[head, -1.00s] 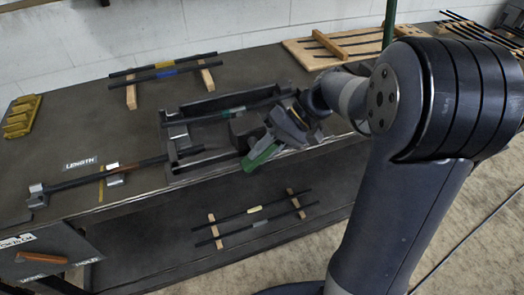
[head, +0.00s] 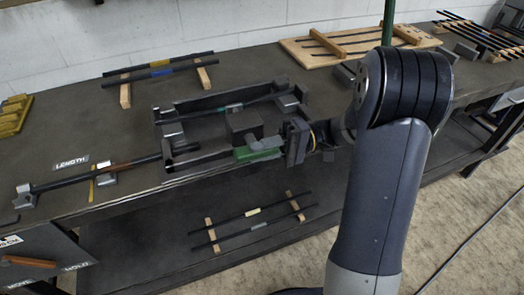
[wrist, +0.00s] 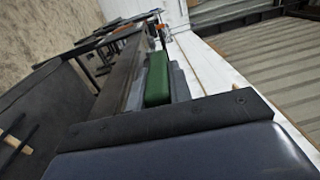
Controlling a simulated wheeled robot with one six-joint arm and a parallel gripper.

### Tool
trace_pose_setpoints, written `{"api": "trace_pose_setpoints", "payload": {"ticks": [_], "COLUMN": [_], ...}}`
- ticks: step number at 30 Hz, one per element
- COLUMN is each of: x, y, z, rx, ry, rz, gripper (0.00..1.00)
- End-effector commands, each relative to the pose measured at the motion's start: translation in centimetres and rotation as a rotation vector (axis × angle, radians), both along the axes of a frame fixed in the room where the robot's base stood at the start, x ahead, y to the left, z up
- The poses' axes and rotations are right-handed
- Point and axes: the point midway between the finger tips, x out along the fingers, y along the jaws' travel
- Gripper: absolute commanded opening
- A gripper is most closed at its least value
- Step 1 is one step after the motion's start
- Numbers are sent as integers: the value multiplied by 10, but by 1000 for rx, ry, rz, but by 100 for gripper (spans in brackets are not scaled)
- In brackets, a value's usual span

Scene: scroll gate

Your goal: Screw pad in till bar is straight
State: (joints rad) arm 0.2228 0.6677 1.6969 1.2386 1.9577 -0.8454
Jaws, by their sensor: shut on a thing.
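The dark bar (head: 262,98) with a teal band lies along the back of the metal frame (head: 168,112) on the bench. Any bend in it is too small to tell. A dark block (head: 243,122), which may be the pad, stands in the frame just in front of the bar. My gripper (head: 283,146) is at the frame's front right, shut on a green handle (head: 255,151) in front of the block. The green handle (wrist: 158,78) also shows in the wrist view, beyond the palm of my gripper. The fingertips and the screw are mostly hidden.
A bar on grey rests (head: 82,177) lies to the left beside the LENGTH label (head: 72,164). Two bars on wooden strips (head: 160,69) lie behind, and two more (head: 252,219) lie on the lower shelf.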

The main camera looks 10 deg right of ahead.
Motion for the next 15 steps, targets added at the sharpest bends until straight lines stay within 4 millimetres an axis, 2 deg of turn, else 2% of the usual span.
{"api": "trace_pose_setpoints", "payload": {"ticks": [15], "x": [0], "y": [1], "z": [-1], "rx": [51], "ry": [14], "rz": [3], "gripper": [0]}}
